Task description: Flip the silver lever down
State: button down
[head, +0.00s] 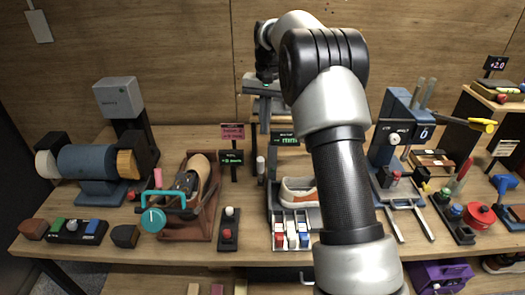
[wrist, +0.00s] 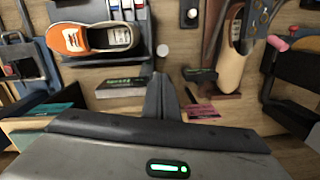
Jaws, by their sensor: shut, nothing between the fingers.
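A short upright post (head: 260,166) with a pale grey round top stands left of the sneaker. Its round top also shows in the wrist view (wrist: 163,50). It may be the silver lever, but I cannot tell for sure. My gripper (head: 267,77) is high at the back, pointing down, partly hidden by my arm in the head view. In the wrist view my gripper's dark fingers (wrist: 161,92) are together and empty, apart from the post. An orange and white sneaker (head: 298,190) sits in a dark stand behind red, white and blue switches (head: 291,237).
A press holding a tan shoe form (head: 199,169) stands left of the post. Small signs on posts (head: 232,132) stand behind it. A blue machine (head: 392,125) with metal rails is at right. A grinder (head: 86,163) is at far left. The bench is crowded.

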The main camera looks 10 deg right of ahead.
send_over(261, 172)
jog(key=w+d, duration=0.1)
jog(key=w, duration=0.2)
notch_tip(261, 172, down, 10)
jog(key=shift+w+d, duration=0.15)
jog(key=shift+b, duration=0.4)
